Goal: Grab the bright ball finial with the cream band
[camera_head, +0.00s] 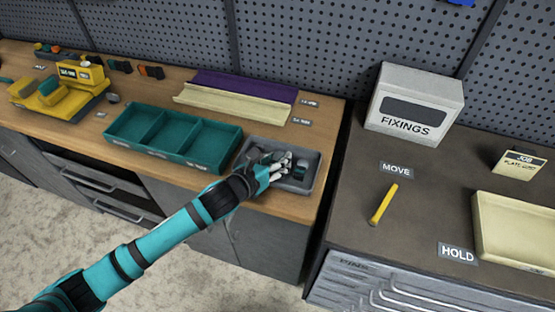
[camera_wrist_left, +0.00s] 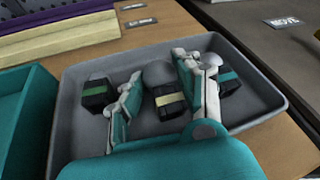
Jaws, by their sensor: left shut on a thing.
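The ball finial with the cream band (camera_wrist_left: 168,99) stands between the two fingers of my left gripper (camera_wrist_left: 157,92) in the left wrist view. It has a pale grey ball on top and a dark block body. My left gripper (camera_head: 282,165) is shut on it, low inside the grey tray (camera_head: 249,142). A finial with a green band (camera_wrist_left: 97,93) is to its left, outside the fingers. Another with a teal-green band (camera_wrist_left: 229,80) is to its right, partly behind the right finger; it also shows in the head view (camera_head: 300,170). My right gripper is not in view.
A teal divided bin (camera_head: 175,135) is left of the tray. Purple and cream strips (camera_head: 235,105) lie behind it. Across a gap, the right-hand bench holds a FIXINGS box (camera_head: 415,100), a yellow stick (camera_head: 383,203) and a cream tray (camera_head: 515,232).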

